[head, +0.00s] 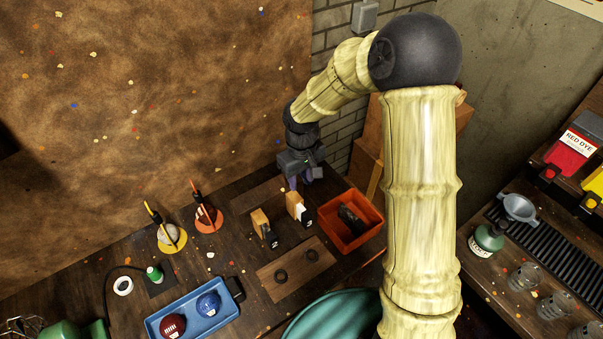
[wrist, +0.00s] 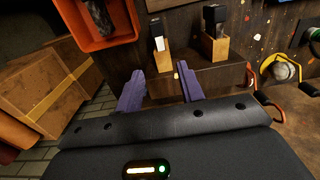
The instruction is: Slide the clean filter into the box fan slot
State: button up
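I see no box fan and no filter that I can make out in either view. My gripper (head: 304,181) is above the far end of the dark workbench (head: 236,259), near two small wooden holders. In the wrist view my gripper (wrist: 162,82) has its two purple fingers spread apart with nothing between them. One wooden holder (wrist: 163,62) with a white and black piece lies just beyond the fingertips; it also shows in the head view (head: 293,199). The second holder (wrist: 221,50) with a black-topped piece stands to its right.
An orange bin (head: 372,207) with a dark object stands right of the holders. A blue tray (head: 204,319) holds a red and a blue ball. Yellow (head: 164,246) and orange (head: 217,222) stands sit at the left. Cardboard boxes (wrist: 48,90) stand beside the bench.

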aim_at(302, 213)
jog(key=shift+f, duration=0.1)
notch_tip(302, 213, down, 17)
jog(key=p, duration=0.4)
jog(key=shift+f, duration=0.15)
jog(key=shift+c, duration=0.2)
grip_shut()
